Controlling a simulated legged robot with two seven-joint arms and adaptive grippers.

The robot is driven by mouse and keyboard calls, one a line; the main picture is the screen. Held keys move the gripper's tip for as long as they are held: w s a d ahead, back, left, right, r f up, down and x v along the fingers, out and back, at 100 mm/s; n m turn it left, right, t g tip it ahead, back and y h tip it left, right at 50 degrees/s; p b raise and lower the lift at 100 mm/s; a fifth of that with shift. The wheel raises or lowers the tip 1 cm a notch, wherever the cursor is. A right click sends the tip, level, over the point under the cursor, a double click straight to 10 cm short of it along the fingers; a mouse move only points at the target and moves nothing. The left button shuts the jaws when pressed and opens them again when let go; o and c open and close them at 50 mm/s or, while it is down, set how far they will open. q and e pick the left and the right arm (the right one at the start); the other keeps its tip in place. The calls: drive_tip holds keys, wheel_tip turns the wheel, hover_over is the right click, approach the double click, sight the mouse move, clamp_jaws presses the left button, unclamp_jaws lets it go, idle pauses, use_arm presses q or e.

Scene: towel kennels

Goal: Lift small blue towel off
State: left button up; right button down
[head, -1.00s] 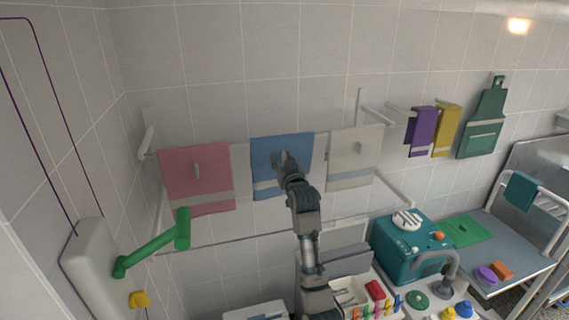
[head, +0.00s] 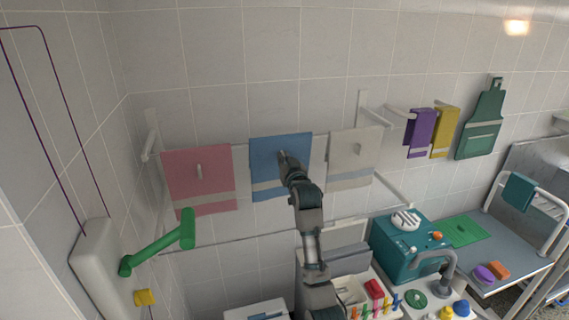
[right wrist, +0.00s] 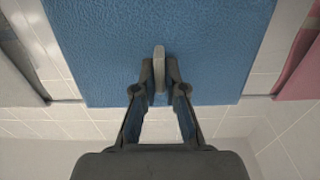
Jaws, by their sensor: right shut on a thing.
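The small blue towel (head: 266,150) hangs on the wall rail between a pink towel and a pale grey one. It has a light stripe near its lower edge. My right gripper (head: 284,156) is at the middle of the towel's front. In the right wrist view my right gripper (right wrist: 159,80) is shut on the towel's light grey tab (right wrist: 159,62), which stands out from the blue cloth (right wrist: 95,45). The towel still hangs flat at the rail. My left gripper is in neither view.
The pink towel (head: 199,190) hangs to the left and the pale grey towel (head: 350,170) to the right, both close by. A green handle (head: 160,245) juts out at lower left. A teal box (head: 395,250) stands at lower right.

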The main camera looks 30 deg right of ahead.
sight(281, 142)
drive_tip(key=r+p, duration=0.1)
drive_tip(key=r, duration=0.1)
drive_tip(key=r+p, duration=0.1)
drive_tip(key=r, duration=0.1)
drive_tip(key=shift+s+a+r, duration=0.15)
drive_tip(key=shift+s+r, duration=0.05)
drive_tip(key=shift+r, duration=0.15)
wheel_tip(281, 142, up, 7)
drive_tip(key=p, duration=0.5)
drive_tip(key=shift+s+d+f, duration=0.15)
drive_tip(key=shift+d+f, duration=0.05)
drive_tip(key=shift+d, duration=0.2)
drive_tip(key=shift+f, duration=0.1)
drive_tip(key=v, duration=1.2)
drive_tip(key=shift+b, duration=0.45)
drive_tip(key=shift+a+f, duration=0.1)
drive_tip(key=shift+a, duration=0.05)
